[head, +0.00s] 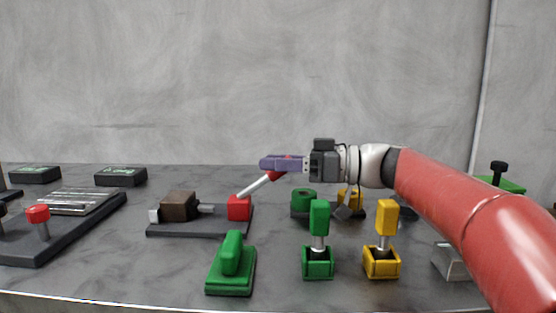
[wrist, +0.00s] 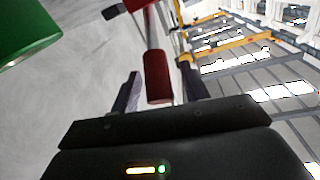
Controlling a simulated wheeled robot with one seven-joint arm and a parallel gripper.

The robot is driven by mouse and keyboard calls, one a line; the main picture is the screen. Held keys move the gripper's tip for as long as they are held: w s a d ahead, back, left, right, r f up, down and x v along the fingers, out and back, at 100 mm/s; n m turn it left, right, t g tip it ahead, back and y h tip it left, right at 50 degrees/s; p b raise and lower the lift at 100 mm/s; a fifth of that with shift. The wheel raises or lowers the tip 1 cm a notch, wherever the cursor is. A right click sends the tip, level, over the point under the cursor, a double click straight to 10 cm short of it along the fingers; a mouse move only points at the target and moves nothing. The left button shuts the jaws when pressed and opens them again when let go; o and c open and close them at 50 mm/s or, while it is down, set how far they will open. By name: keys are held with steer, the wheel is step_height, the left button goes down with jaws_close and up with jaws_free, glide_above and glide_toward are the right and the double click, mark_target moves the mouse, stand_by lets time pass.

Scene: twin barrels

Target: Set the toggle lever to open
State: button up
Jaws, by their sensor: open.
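The toggle lever is a silver rod (head: 258,186) rising from a red block (head: 239,207) on a dark base plate (head: 196,233). It slants up to the right and ends in a red grip (head: 282,176). My gripper (head: 264,163) is at the lever's upper end, its purple-grey fingers partly hiding the grip in the head view. In the wrist view the red grip (wrist: 158,78) lies between the two open fingers, with gaps on both sides. The lower end of the lever is small in the wrist view.
A brown block (head: 178,206) sits on the same plate. A green handled block (head: 231,266), a green lever (head: 319,245) and a yellow lever (head: 387,245) stand in front. A panel with a red knob (head: 38,214) is at left. The back wall is plain.

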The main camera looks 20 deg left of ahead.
steer(key=shift+a, duration=0.1)
jaws_close()
